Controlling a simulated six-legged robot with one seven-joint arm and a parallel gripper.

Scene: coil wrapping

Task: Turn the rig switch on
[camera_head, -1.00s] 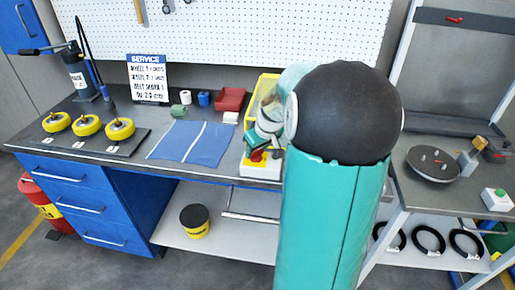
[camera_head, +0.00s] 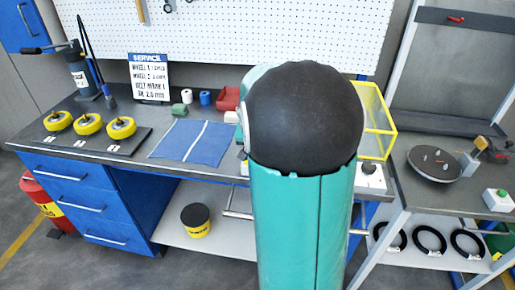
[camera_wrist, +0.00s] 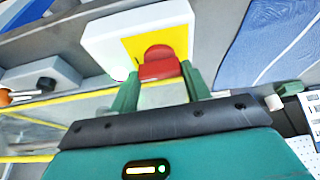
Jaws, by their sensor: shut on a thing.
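The rig switch is a red knob (camera_wrist: 158,62) on a yellow plate of a white box (camera_wrist: 100,45) in the wrist view. My gripper (camera_wrist: 160,76) has its two green fingers on either side of the red knob and is shut on it. The knob's on or off position cannot be read from this view. In the head view my arm hides the switch and my gripper.
A yellow-framed clear enclosure (camera_head: 378,125) stands behind my arm, with a white box bearing a dark knob (camera_head: 369,170) in front. A turntable (camera_head: 433,165) stands at right.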

